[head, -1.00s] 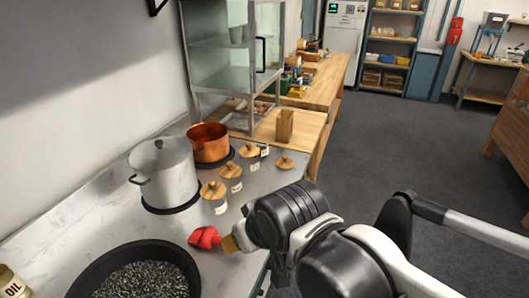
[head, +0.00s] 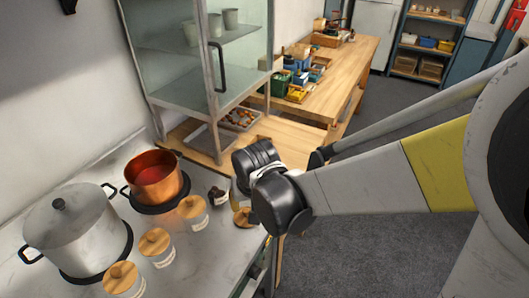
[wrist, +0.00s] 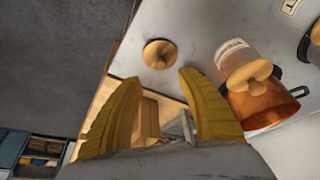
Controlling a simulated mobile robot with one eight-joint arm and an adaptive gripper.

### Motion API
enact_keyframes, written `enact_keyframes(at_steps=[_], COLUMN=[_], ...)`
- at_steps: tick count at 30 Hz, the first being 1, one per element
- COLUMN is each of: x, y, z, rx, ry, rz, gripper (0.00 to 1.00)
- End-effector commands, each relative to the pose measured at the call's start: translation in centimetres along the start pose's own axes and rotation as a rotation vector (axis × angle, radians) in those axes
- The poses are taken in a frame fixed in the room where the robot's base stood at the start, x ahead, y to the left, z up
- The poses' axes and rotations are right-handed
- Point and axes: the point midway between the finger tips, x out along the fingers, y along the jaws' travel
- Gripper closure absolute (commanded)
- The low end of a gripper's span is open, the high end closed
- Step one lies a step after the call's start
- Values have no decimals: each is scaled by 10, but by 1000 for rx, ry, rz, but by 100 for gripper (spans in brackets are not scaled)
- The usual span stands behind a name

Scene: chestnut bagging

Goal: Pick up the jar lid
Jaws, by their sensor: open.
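The jar lid (head: 243,218), a round wooden disc with a knob, lies loose on the counter near its right edge. In the wrist view the lid (wrist: 160,53) lies beyond my fingertips, about midway between them and apart from both. My gripper (wrist: 158,84) has its yellow fingers spread, with nothing between them. In the head view my gripper (head: 236,196) is beside and above the lid, its fingers largely hidden by my wrist. An uncovered jar with dark contents (head: 218,197) stands just left of the lid.
Several jars with wooden lids (head: 156,245) stand in a row to the left. A copper pot (head: 155,178) and a steel pot (head: 75,228) are behind them. A glass cabinet (head: 200,75) rises at the back. The counter's edge is close to the lid.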

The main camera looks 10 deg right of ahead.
Motion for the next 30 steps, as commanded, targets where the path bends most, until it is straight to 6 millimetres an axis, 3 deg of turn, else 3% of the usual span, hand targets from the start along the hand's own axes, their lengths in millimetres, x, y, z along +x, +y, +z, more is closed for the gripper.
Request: enact_keyframes(at_steps=[7,17,24,30], x=[42,69,106,108], y=[-1,0,1,1], z=[1,-2,-7,-8], rx=[-1,0,0,0], ry=[-2,-2,-2,-2], rz=[0,0,0,0], gripper=[54,54,54,54])
